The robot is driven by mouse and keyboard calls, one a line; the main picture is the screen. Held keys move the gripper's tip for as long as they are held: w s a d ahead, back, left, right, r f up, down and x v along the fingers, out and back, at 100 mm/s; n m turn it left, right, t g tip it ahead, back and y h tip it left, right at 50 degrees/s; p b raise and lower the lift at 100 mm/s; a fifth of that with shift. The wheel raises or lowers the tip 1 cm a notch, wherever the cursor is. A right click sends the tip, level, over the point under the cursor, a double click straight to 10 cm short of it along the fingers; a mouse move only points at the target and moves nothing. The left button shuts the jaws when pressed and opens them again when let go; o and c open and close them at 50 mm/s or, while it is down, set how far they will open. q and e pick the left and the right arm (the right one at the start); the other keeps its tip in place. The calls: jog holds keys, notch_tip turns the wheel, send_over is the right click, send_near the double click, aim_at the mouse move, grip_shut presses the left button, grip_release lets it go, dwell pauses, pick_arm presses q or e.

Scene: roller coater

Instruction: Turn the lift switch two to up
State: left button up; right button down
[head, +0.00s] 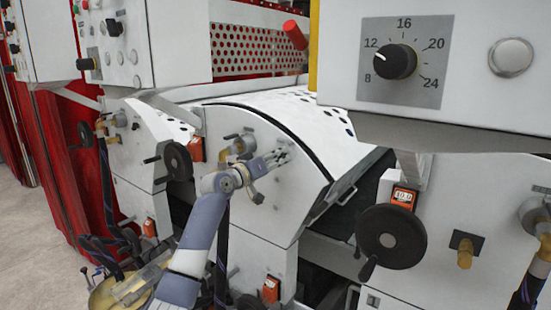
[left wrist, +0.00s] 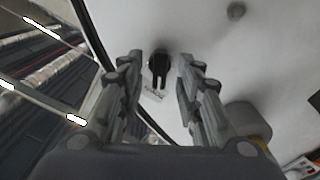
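My left gripper (head: 282,157) reaches up to the white sloped side panel (head: 300,205) of the middle machine unit. In the left wrist view, its two fingers (left wrist: 160,62) are spread apart. A small black switch (left wrist: 159,70) on the white panel shows between the fingertips, with a gap on each side. A small printed label (left wrist: 153,95) lies by the switch, too blurred to read. In the head view the gripper hides the switch. I cannot tell from the label whether it is lift switch two. My right gripper is not in view.
A black handwheel (head: 392,236) with an orange counter (head: 403,197) is on the right unit, and another handwheel (head: 178,161) stands left of my arm. A control box with a black dial (head: 395,61) overhangs at upper right. A dark panel edge (left wrist: 100,45) runs left of the fingers.

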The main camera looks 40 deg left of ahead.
pick_arm(q)
grip_shut()
